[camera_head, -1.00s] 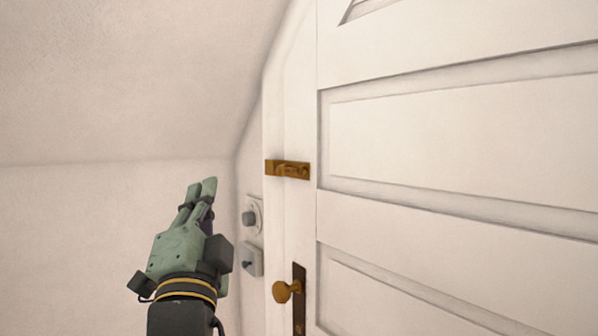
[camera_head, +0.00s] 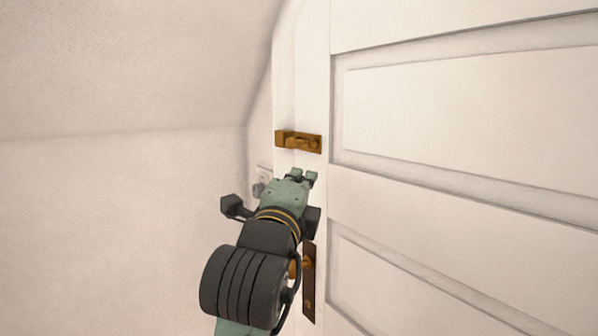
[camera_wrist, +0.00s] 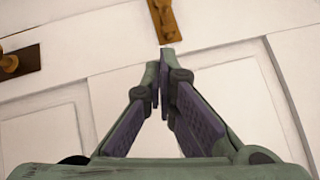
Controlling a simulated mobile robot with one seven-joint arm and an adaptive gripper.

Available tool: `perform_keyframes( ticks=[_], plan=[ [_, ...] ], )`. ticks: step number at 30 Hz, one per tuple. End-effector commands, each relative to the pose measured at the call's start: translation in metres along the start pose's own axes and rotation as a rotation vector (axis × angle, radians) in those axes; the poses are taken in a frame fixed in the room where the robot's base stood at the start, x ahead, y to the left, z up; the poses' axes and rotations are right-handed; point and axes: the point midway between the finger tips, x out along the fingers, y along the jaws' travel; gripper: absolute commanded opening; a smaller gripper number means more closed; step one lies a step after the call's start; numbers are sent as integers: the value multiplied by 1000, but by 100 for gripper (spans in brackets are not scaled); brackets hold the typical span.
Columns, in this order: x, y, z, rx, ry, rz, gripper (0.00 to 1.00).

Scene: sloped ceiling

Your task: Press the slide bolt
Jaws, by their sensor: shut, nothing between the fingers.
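The brass slide bolt (camera_head: 300,142) is mounted across the door's edge and the frame in the head view. In the wrist view the slide bolt (camera_wrist: 163,20) shows at the top edge, partly cut off. My gripper (camera_head: 303,176) is just below the slide bolt in the head view, with a small gap between them in the picture. In the wrist view the fingertips of my gripper (camera_wrist: 160,55) are together, with nothing between them, and they point toward the bolt's near end. I cannot tell whether the tips touch the door.
The white panelled door (camera_head: 460,190) fills the right side. A brass knob plate (camera_head: 309,285) is below the bolt, partly behind my arm. A grey wall switch (camera_head: 261,187) is left of my gripper, partly hidden. The sloped ceiling (camera_head: 150,60) is at the upper left.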

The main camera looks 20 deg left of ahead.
Motion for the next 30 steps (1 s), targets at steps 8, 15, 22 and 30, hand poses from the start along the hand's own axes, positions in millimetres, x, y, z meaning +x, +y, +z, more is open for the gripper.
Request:
perform_keyframes(
  ticks=[8,15,22,30],
  plan=[
    [62,-3,0,-3,2,4,0],
    [97,-3,17,-3,-2,2,0],
    [108,-1,28,-2,-1,0,0],
    [108,0,29,-1,-1,-1,0]
  ],
)
